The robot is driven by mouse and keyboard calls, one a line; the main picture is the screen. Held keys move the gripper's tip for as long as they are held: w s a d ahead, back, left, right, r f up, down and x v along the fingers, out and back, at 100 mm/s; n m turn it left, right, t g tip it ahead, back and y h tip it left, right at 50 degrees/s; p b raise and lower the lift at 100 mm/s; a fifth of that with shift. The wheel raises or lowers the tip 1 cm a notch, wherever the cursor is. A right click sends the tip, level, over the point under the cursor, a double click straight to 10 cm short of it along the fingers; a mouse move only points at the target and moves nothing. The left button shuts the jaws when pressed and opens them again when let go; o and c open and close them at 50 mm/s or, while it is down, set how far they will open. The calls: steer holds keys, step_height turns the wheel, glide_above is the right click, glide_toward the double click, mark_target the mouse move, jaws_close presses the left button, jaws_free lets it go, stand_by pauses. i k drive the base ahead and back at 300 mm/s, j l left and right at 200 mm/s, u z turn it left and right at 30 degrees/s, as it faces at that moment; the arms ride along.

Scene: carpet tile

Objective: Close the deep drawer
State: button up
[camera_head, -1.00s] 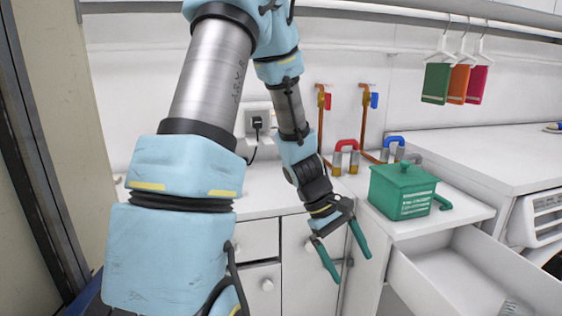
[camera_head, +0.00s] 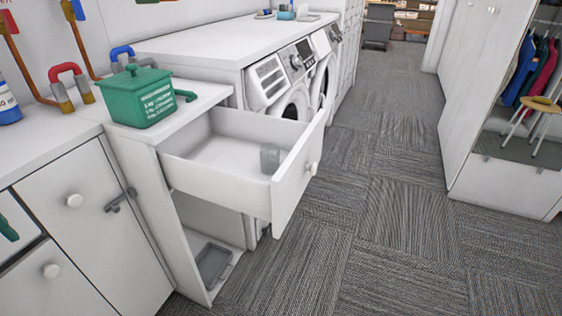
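The deep drawer (camera_head: 283,190) is white with a round knob (camera_head: 313,168) on its front. It is pulled far out of the narrow white cabinet (camera_head: 172,212), under the countertop. A small grey cup-like item (camera_head: 270,158) stands inside it near the front.
A green lidded box (camera_head: 140,97) sits on the countertop above the drawer. White washing machines (camera_head: 285,85) stand beyond it. An open space below the drawer holds a grey tray (camera_head: 213,262). Carpeted floor (camera_head: 390,230) is clear to the right, before a white wardrobe (camera_head: 500,130).

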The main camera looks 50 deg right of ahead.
mark_target(214, 157)
steer(key=k+l+z, duration=0.15)
steer(key=z, duration=1.3)
steer(key=i+j+z, duration=0.1)
steer(key=j, duration=0.3)
